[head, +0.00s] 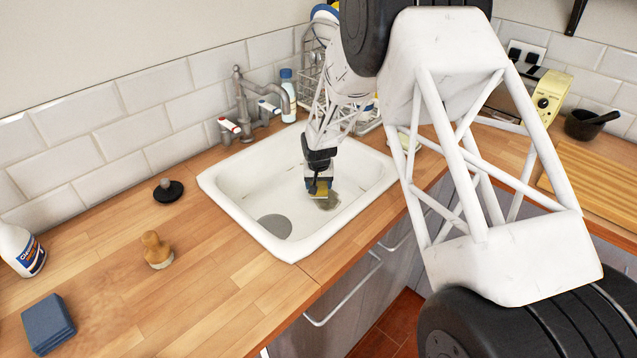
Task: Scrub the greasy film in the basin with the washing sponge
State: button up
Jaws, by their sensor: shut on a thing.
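The white basin (243,190) is set into the wooden counter. My gripper (319,185) reaches down into it, toward its right side. It is shut on the washing sponge (319,190), of which a small yellowish part shows below the fingers. A dull greyish-brown patch of greasy film (330,202) shows on the basin floor right beside the sponge. The sponge is at the patch's edge in the picture; I cannot tell whether it touches the floor. Part of the film may be hidden behind the gripper and sponge.
A grey round drain (275,225) is at the basin's near left. The tap (245,100) and a blue-capped bottle (287,95) stand behind. A wooden brush (157,250), black stopper (168,190), blue cloth or pad stack (48,324) and white bottle (20,249) are on the left counter.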

aim_at(330, 199)
jog(key=shift+f, duration=0.55)
dwell(0.4)
jog(key=shift+s+d+r, duration=0.15)
jog(key=shift+s+d, duration=0.75)
jog(key=shift+s+d, duration=0.1)
jog(key=shift+s+d+f, duration=0.2)
jog(key=shift+s+d, duration=0.6)
jog(key=shift+s, duration=0.05)
jog(key=shift+d, duration=0.1)
jog(key=shift+s+d, duration=0.85)
jog(key=shift+s, duration=0.05)
